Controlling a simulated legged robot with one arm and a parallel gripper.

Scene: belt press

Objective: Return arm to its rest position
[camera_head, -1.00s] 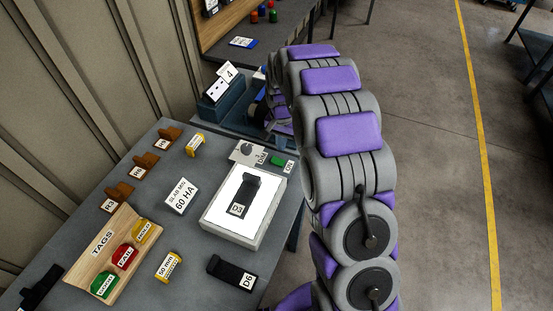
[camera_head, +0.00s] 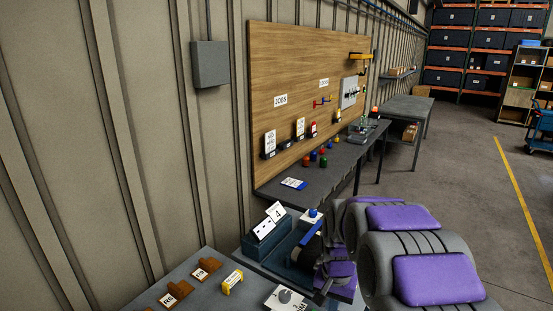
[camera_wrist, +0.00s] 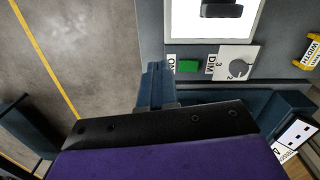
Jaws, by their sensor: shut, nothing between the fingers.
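My gripper (camera_wrist: 155,88) shows in the wrist view as blue-grey fingers, shut with nothing between them. It is above the gap beside the bench edge, and I see no contact with anything. My grey arm with purple pads (camera_head: 435,275) fills the lower right of the head view, its links bent over one another. The gripper's fingers cannot be made out clearly in the head view.
A blue stand with a "4" card (camera_head: 276,212) is close to my arm. The wrist view shows a light plate (camera_wrist: 182,22), a green block (camera_wrist: 188,66) and a grey dial plate (camera_wrist: 236,62). Wooden holders (camera_head: 207,268) are on the near bench. Open floor (camera_head: 490,210) lies right.

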